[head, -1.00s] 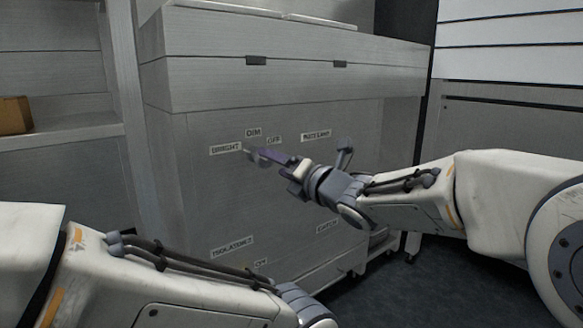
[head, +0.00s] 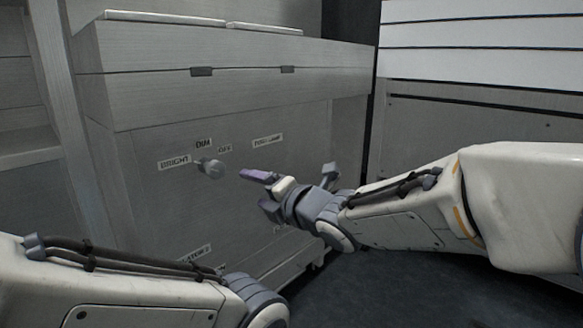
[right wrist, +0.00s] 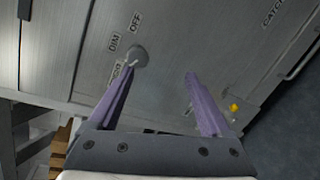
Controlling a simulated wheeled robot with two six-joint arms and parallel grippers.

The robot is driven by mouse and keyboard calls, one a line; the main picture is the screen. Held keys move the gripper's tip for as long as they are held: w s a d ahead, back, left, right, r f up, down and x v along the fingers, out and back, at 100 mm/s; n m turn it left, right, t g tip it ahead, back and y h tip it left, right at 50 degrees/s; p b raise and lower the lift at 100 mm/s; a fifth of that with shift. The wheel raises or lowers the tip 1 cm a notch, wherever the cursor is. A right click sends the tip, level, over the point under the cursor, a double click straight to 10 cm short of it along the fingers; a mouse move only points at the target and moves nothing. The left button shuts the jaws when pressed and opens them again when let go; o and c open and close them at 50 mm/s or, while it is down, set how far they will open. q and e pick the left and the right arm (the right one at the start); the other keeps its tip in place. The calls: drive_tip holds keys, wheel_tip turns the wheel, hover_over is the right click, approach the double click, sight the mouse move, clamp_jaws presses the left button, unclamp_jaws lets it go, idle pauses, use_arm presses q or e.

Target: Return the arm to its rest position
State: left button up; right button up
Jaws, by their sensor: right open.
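My right gripper (head: 264,191) is in front of the grey cabinet's panel, open, with nothing between its purple fingers. It also shows in the right wrist view (right wrist: 161,72). A round grey knob (head: 210,167) sits on the panel to the left of the fingers, with a visible gap in the head view. In the right wrist view the knob (right wrist: 139,56) appears just beyond the left fingertip. Labels BRIGHT (head: 174,162), DIM (head: 203,144) and OFF (head: 224,149) surround it. I cannot tell the knob's setting. My left arm crosses the lower left; its gripper is outside the view.
The grey cabinet (head: 240,90) has an overhanging upper section with two dark tabs. A small yellow part (right wrist: 234,107) shows on its panel in the right wrist view. Dark floor (head: 400,290) is open at the lower right. White slats (head: 480,50) stand behind.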

drive_tip(key=s+d+f+m+g+h+p, duration=0.1)
drive_tip(key=s+d+m+g+h+p, duration=0.6)
drive_tip(key=s+m, duration=0.65)
drive_tip(key=s+d+m+g+h+p, duration=0.35)
drive_tip(key=s+d+m+p, duration=0.6)
drive_tip(key=s, duration=0.65)
use_arm(q)
wheel_tip(320, 180, up, 56)
drive_tip(key=p, duration=3.7)
drive_tip(key=shift+r, duration=0.2)
use_arm(e)
wheel_tip(320, 180, up, 37)
drive_tip(key=m+g, duration=0.1)
drive_tip(key=shift+s+f, duration=0.15)
drive_tip(key=shift+f, duration=0.05)
drive_tip(key=shift+d, duration=0.1)
